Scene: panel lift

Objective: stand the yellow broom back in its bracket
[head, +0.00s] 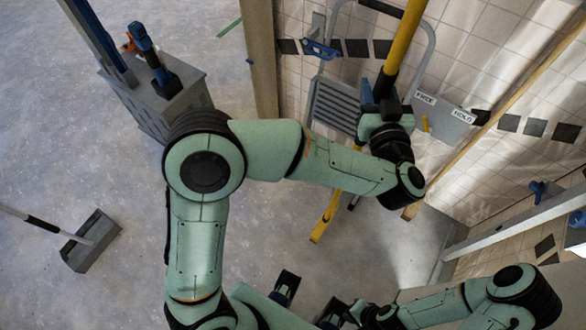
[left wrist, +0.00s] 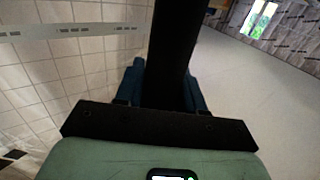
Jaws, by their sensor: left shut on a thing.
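The yellow broom's pole (head: 403,42) runs up out of the top of the head view, with a black section near my left gripper (head: 380,100). That gripper is shut on the pole; a dark length of it shows between its blue fingers in the left wrist view (left wrist: 172,60). The lower part of the broom is hidden behind my arm. A blue clip-like fitting (head: 318,48) is at the tiled wall, left of the pole. I cannot tell whether it is the broom's bracket. My right gripper (head: 335,314) is at the bottom edge, partly cut off; its fingers are unclear.
A stepladder with a grey step (head: 335,105) stands behind my left arm. A plate marked FREE and HOLD (head: 440,105) is at the wall. A grey box (head: 180,105) with a blue drill stands at upper left. A dustpan (head: 92,240) lies on open floor at left.

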